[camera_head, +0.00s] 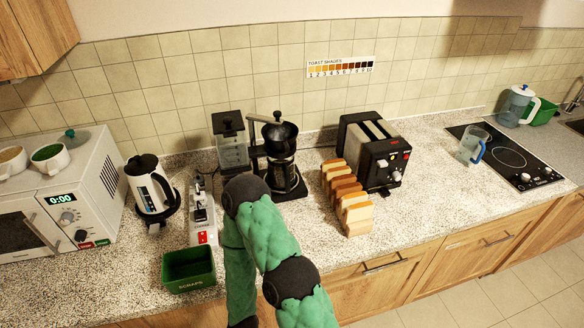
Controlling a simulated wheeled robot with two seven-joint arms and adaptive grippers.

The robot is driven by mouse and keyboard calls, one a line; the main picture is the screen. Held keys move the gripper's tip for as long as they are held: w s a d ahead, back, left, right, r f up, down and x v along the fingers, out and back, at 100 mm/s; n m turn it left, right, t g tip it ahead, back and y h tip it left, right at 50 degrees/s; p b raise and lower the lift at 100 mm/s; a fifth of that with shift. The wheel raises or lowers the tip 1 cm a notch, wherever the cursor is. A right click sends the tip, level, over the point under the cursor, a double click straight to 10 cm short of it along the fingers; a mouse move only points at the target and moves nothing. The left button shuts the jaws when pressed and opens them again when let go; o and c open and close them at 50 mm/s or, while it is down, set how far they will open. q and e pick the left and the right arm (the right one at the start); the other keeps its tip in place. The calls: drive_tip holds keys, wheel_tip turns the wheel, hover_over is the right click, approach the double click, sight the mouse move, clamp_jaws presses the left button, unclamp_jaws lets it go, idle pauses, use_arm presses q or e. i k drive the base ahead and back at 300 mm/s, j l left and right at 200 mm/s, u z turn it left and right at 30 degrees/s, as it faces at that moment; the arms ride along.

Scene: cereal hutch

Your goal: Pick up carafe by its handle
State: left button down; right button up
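A coffee maker (258,140) stands at the back middle of the counter, with a clear tank on its left. A dark glass carafe (283,176) sits on its base under the black brew basket. Which way the carafe's handle points is hard to make out. A clear jug with a blue handle (471,146) stands farther right at the edge of the black cooktop. A bent green arm of mine rises from the bottom middle, its upper joint just in front of and left of the coffee maker. Neither gripper shows in the picture.
A kettle (150,184), a switch strip (203,208) and a green scraps bin (189,269) stand left. A toast rack (347,197) and toaster (374,152) stand right. A microwave (62,199) is far left, a lidded pitcher (514,105) far right. Counter between toaster and cooktop (506,156) is clear.

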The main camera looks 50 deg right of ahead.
sight(281, 173)
drive_tip(key=z, duration=1.6)
drive_tip(key=l, duration=0.15)
